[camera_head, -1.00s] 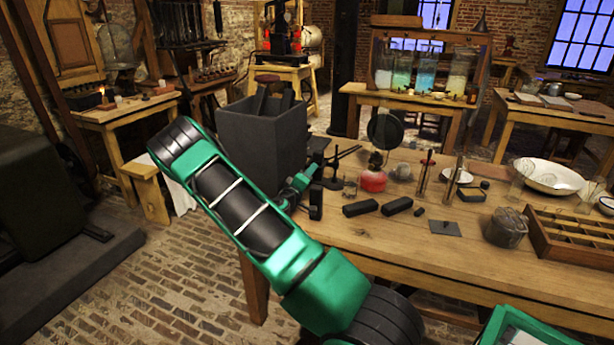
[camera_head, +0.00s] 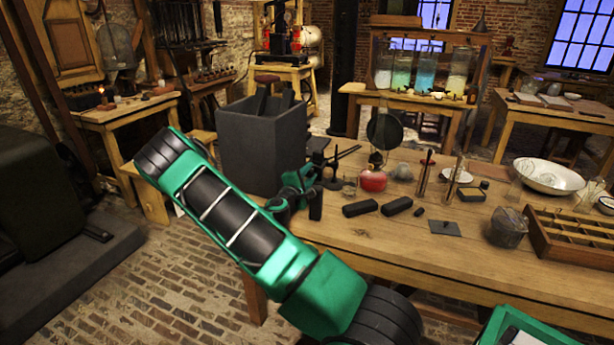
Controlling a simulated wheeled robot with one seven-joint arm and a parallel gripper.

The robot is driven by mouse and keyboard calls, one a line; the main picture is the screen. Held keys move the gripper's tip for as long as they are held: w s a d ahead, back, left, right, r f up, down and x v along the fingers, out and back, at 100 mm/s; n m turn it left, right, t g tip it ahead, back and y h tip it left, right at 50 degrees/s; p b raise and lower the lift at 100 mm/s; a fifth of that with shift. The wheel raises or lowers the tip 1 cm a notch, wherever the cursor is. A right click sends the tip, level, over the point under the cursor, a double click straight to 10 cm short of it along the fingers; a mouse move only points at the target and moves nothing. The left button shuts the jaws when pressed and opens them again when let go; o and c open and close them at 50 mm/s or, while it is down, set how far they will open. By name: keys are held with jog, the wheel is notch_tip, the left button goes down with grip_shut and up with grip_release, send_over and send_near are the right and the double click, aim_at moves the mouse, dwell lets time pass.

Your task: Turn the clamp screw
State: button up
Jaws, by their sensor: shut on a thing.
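My gripper (camera_head: 316,178) is at the left end of the wooden bench, just right of my green wrist. It is shut, at the dark clamp stand (camera_head: 331,184). The clamp screw is too small and too hidden by my wrist and fingers to make out. A thin dark rod (camera_head: 345,153) slants up to the right from the stand. The stand's dark round base rests on the bench.
A large grey box (camera_head: 262,150) stands close behind my wrist. Right of the stand are a red flask (camera_head: 373,181), a small glass (camera_head: 349,188) and two black blocks (camera_head: 360,208) (camera_head: 397,205). The bench's front middle (camera_head: 370,240) is bare.

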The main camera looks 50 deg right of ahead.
jog(key=shift+w+a+f+n, duration=0.1)
jog(key=shift+a+f+n, duration=0.15)
jog(key=shift+n, duration=0.35)
jog(key=o, duration=1)
jog(key=shift+o, duration=0.3)
jog(key=shift+d+r, duration=0.1)
jog(key=shift+d, duration=0.05)
jog(key=v, duration=1)
jog(key=shift+a, duration=0.35)
